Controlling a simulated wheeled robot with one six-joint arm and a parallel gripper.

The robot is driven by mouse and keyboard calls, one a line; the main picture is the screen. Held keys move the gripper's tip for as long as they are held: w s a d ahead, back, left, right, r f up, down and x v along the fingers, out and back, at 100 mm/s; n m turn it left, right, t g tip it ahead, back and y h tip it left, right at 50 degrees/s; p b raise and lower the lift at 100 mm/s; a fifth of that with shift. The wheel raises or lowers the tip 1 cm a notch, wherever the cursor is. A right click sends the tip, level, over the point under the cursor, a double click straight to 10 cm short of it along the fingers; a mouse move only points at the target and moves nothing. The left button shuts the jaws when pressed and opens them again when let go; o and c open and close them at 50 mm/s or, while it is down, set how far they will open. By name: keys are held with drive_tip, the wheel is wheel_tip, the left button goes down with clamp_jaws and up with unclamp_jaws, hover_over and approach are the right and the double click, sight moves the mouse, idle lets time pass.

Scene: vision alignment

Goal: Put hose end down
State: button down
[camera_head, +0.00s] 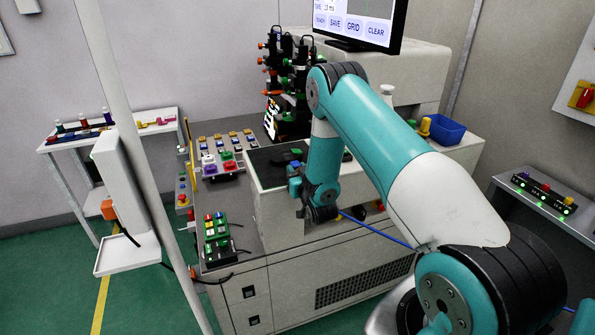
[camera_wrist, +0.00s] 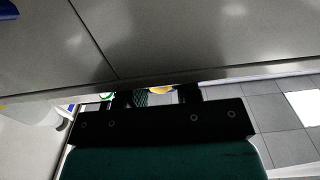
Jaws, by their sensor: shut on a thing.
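A thin blue hose (camera_head: 385,231) runs from behind my wrist in the head view, down to the right across the front of the bench, and behind my arm. My gripper (camera_wrist: 156,97) shows in the wrist view as a dark bracket with two short dark fingers. It is shut on the hose end, which is mostly hidden; only a dark patterned bit and a yellow bit show between the fingers. In the head view my wrist hides the fingertips, in front of the grey bench (camera_head: 286,267). I cannot tell whether the hose end touches anything.
A green terminal block (camera_head: 216,228) stands on the bench's left front corner. Button panels (camera_head: 219,160) and dark camera stands (camera_head: 290,80) are behind. A grey edge (camera_wrist: 200,82) lies close in the wrist view.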

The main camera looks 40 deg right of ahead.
drive_tip(key=shift+f, duration=0.15)
drive_tip(key=c, duration=0.8)
unclamp_jaws()
